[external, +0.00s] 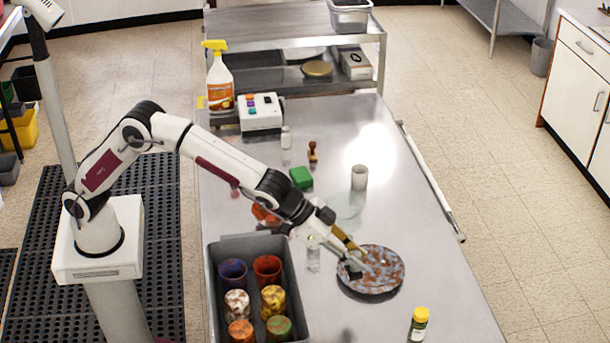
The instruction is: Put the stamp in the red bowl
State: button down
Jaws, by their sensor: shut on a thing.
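The stamp (313,152), small and brown with a knobbed handle, stands upright on the steel table, behind my gripper. The red bowl (262,213) is left of the gripper and partly hidden behind my forearm. My gripper (354,268) is low at the left rim of a speckled blue-brown plate (386,283). Its fingers look shut on the plate's rim, though the contact is small and hard to see. It is well apart from the stamp. A yellow-brown stick (347,239) slants down toward the plate just behind the fingers.
A grey bin (213,290) of colored cups is at the front left. A green block (301,177), a white cup (359,177), and a clear bowl (350,206) stand mid-table. A yellow-capped jar (418,324) is at front right. A spray bottle (220,85) stands behind.

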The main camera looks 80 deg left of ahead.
jog(key=a+r, duration=0.2)
jog(key=a, duration=0.4)
jog(key=n+g+y, duration=0.2)
jog(key=n+y, duration=0.7)
jog(key=n, duration=0.3)
send_over(272, 215)
jog(key=d, duration=0.2)
notch_tip(272, 215, down, 3)
jog(key=shift+s+d+f, duration=0.1)
jog(key=shift+s+d, duration=0.05)
notch_tip(272, 215, down, 6)
jog(key=shift+f, duration=0.15)
jog(key=shift+f, duration=1.85)
jog(key=shift+f, duration=0.2)
